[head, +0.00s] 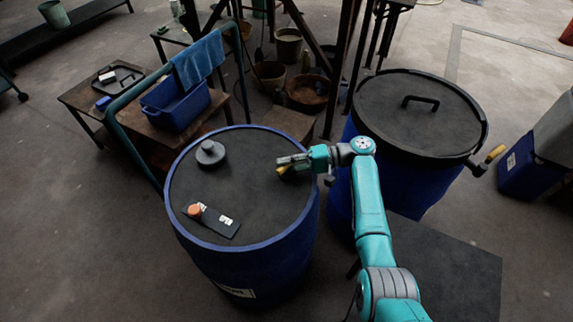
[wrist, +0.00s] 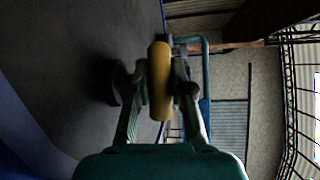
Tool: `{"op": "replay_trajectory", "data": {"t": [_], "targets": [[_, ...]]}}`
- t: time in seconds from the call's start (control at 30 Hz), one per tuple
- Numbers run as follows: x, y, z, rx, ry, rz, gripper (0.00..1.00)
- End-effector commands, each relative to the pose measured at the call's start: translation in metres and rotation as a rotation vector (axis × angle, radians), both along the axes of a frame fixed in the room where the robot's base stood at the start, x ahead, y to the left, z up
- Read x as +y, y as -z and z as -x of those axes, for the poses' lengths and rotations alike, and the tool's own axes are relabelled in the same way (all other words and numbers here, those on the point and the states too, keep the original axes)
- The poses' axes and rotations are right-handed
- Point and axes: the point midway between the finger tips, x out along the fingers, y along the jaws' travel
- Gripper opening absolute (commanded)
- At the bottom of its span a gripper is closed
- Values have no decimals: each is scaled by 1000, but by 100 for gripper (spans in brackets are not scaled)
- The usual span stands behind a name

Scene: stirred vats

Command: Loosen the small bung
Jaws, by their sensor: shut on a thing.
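A yellow round piece (wrist: 160,72), seen edge-on in the wrist view, sits between the two fingers of my gripper (wrist: 160,92). I take it to be the small bung. In the head view my gripper (head: 289,162) is at the right side of the blue drum's dark top (head: 255,185), with a bit of yellow under the fingers. The gripper is shut on the yellow piece. Whether the piece is seated in the drum top cannot be told, as the fingers hide its underside. A larger dark grey bung (head: 210,154) stands at the top's far left.
A dark plate with white labels (head: 222,223) and an orange cap (head: 195,210) lie on the drum's near left. A second blue vat with a handled black lid (head: 420,115) stands close on the right. A blue crate (head: 175,104) and a cloth on a rail (head: 198,60) are behind.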

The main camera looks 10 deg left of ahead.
Motion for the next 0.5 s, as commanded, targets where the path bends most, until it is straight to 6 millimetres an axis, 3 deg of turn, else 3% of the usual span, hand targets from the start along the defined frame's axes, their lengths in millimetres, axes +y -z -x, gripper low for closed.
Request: {"op": "replay_trajectory", "data": {"t": [0.5], "targets": [[1,0,0,1,-187,2,0]]}}
